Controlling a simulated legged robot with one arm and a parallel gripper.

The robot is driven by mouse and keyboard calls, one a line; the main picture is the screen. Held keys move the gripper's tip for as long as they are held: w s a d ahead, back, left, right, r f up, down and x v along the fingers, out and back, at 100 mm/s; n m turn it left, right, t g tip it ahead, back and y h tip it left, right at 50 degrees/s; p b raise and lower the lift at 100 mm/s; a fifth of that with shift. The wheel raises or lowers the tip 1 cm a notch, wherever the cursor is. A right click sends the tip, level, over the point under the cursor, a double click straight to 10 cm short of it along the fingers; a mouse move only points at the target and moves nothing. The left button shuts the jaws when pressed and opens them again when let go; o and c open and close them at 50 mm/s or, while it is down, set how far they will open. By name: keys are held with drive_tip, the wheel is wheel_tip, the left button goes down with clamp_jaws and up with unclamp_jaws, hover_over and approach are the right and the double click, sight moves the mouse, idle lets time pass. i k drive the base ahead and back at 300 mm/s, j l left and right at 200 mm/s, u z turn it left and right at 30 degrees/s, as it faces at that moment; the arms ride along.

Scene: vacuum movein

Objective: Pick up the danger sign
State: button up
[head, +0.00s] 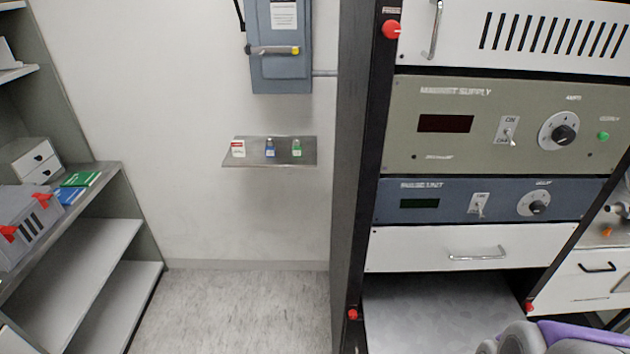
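A small white tag with a red top band (238,147), which looks like the danger sign, stands on the left part of a small metal wall shelf (308,158). Its lettering is too small to read. The shelf is below the grey switch box. The fingers of my gripper do not show. A rounded grey and purple part at the bottom right corner looks like part of my own arm, well to the right of the sign and nearer to the camera.
A blue padlock-like item (270,147) and a green one (297,147) share the wall shelf. A grey switch box (278,72) hangs above. An equipment rack (493,124) fills the right. Shelving (107,180) stands left. The floor (245,312) between is clear.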

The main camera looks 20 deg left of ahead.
sight(238, 150)
drive_tip(key=u, duration=1.25)
drive_tip(key=i+j+z, duration=0.1)
drive_tip(key=i+j, duration=1.35)
drive_tip(key=j, duration=0.15)
drive_tip(key=i+l+z, duration=0.05)
